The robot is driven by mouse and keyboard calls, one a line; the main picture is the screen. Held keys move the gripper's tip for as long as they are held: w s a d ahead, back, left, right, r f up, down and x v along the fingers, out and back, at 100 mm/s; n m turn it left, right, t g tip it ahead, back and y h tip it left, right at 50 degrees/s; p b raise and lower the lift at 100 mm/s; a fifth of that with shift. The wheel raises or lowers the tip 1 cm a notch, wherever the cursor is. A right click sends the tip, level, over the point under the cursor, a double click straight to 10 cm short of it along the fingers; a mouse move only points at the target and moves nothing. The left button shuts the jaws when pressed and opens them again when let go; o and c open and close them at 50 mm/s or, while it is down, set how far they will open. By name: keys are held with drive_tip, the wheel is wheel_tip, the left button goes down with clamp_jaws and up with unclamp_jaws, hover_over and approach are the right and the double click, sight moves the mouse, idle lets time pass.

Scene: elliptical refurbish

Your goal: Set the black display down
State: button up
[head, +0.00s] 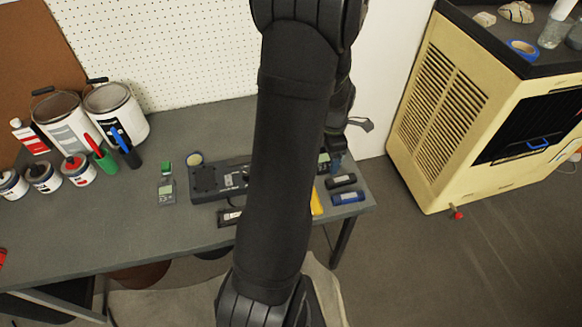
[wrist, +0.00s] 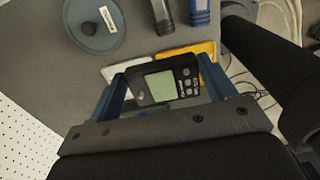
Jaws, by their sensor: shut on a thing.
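The black display (wrist: 163,84), a small black unit with a pale green screen and several buttons, is between the two blue fingers of my gripper (wrist: 160,72) in the wrist view. My gripper is shut on its sides, and its screen faces the wrist camera. The grey worktable (wrist: 45,60) shows around and beneath it. The gap between display and table cannot be judged. In the head view my arm hides most of the gripper area over the right end of the table (head: 180,236).
Near the held display are a yellow piece (wrist: 200,49), a white piece (wrist: 120,69), a blue cylinder (wrist: 199,12) and a round grey disc (wrist: 97,25). A black device (head: 207,181) and small grey meter (head: 166,192) lie left of my arm. Paint cans (head: 118,112) stand farther left.

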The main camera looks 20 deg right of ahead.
drive_tip(key=w+a+f, duration=0.2)
drive_tip(key=w, duration=0.1)
drive_tip(key=w+a+f, duration=0.2)
drive_tip(key=w, duration=0.1)
drive_tip(key=w+a+f, duration=0.2)
drive_tip(key=w+f, duration=0.1)
drive_tip(key=shift+a, duration=0.4)
drive_tip(key=shift+f, duration=2)
drive_tip(key=shift+f, duration=0.15)
drive_tip(key=o, duration=1.3)
drive_tip(key=shift+c, duration=0.2)
wheel_tip(320, 180, up, 12)
drive_tip(key=shift+r, duration=0.2)
